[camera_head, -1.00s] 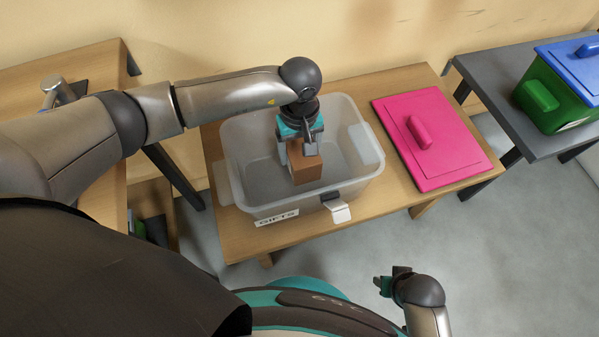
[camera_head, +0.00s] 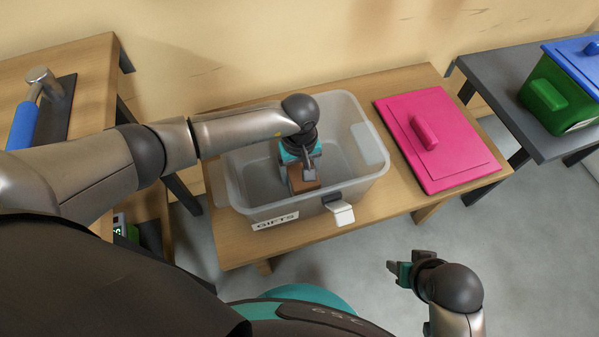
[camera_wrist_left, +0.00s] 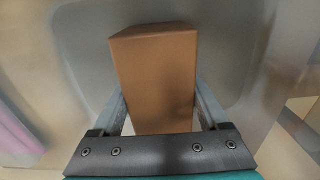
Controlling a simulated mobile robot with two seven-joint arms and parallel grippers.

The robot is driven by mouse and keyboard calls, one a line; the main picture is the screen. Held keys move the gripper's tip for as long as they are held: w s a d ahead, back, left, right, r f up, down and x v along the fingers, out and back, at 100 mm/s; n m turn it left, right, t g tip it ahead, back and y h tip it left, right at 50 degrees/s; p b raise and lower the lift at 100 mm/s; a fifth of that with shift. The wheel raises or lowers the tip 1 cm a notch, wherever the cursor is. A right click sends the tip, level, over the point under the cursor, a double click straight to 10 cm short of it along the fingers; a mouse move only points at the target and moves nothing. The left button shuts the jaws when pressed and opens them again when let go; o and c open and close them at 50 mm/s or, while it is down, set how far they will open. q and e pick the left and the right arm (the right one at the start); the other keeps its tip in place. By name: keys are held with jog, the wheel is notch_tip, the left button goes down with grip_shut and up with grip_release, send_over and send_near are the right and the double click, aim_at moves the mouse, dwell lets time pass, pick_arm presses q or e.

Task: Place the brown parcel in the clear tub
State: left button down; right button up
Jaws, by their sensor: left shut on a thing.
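The clear tub (camera_head: 372,171) stands on a wooden table, with a label reading GIFTS and a white latch on its front side. My left gripper (camera_head: 303,178) is down inside the tub's opening, shut on the brown parcel (camera_head: 305,186). The parcel also shows between the fingers in the left wrist view (camera_wrist_left: 158,80). I cannot tell whether the parcel's underside touches the tub floor. My right gripper (camera_head: 397,272) is away from the table at the lower right, over the floor; its fingers are too small to judge.
A pink lid (camera_head: 440,145) lies on the wooden table (camera_head: 235,250) right of the tub. A dark table (camera_head: 500,90) at the right holds a green bin (camera_head: 560,95) with a blue lid (camera_head: 578,60). A blue-handled tool (camera_head: 24,122) lies on the left table.

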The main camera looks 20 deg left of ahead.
aim_at(299, 165)
jog(key=shift+r, duration=0.1)
pick_arm(q)
jog(key=shift+f, duration=0.1)
grip_release()
pick_arm(e)
jog(key=shift+w+r, duration=0.1)
jog(key=shift+r, duration=0.15)
pick_arm(q)
notch_tip(299, 165, up, 10)
jog(key=p, duration=0.4)
jog(key=shift+r+p, duration=0.4)
jog(key=shift+r, duration=0.7)
pick_arm(e)
jog(key=s+d+f+g, duration=0.1)
jog(key=s+f, duration=0.3)
jog(key=f, duration=0.5)
jog(key=shift+f, duration=0.4)
jog(key=shift+s, duration=0.15)
